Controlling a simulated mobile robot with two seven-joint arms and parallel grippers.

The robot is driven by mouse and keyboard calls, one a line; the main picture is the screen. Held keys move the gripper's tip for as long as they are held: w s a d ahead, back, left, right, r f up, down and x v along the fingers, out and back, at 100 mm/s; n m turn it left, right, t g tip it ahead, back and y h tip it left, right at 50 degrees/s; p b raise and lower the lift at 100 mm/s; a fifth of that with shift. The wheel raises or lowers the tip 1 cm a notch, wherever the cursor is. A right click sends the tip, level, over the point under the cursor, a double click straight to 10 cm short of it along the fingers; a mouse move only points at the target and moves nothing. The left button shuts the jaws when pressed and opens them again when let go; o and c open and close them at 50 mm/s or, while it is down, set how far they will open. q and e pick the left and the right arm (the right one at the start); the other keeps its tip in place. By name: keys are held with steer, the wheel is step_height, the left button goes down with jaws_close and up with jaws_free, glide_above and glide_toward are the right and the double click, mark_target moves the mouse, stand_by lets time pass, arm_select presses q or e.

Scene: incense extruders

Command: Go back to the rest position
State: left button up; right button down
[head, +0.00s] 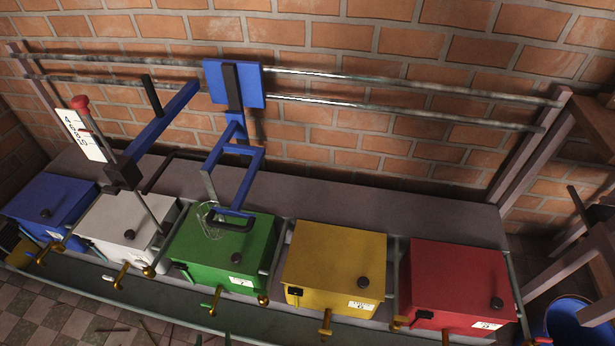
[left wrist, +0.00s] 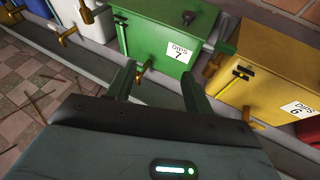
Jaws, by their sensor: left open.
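My left gripper (left wrist: 160,80) shows in the left wrist view, its two fingers apart with nothing between them. It is in front of the green box (left wrist: 160,35), over the grey trough, and touches no box that I can make out. In the head view at most its fingertips show at the bottom edge, below the green box (head: 222,255). My right gripper is in neither view.
Blue (head: 48,205), white (head: 125,225), yellow (head: 334,268) and red (head: 462,285) boxes with brass spouts flank the green one. A blue carriage (head: 234,85) hangs on rails (head: 400,83) behind.

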arm_select(q)
steer(key=a+m, duration=0.2)
steer(key=a, duration=1)
steer(key=s+d+n+g+h, duration=0.3)
steer(key=s+n+g, duration=0.5)
steer(key=s+n, duration=1.45)
steer(key=s+d+r+n+h, duration=0.2)
steer(key=s+r+n, duration=0.4)
steer(key=r, duration=0.1)
steer(key=d+n, duration=0.6)
steer(key=d, duration=0.2)
steer(key=w+r+t+p, duration=0.1)
steer(key=w+r+p, duration=0.2)
steer(key=r+p, duration=1)
steer(key=w+d+r+t+p, duration=0.1)
steer(key=w+r+p, duration=0.3)
steer(key=r+p, duration=1)
steer(key=shift+d+t, duration=0.2)
steer(key=shift+t, duration=0.5)
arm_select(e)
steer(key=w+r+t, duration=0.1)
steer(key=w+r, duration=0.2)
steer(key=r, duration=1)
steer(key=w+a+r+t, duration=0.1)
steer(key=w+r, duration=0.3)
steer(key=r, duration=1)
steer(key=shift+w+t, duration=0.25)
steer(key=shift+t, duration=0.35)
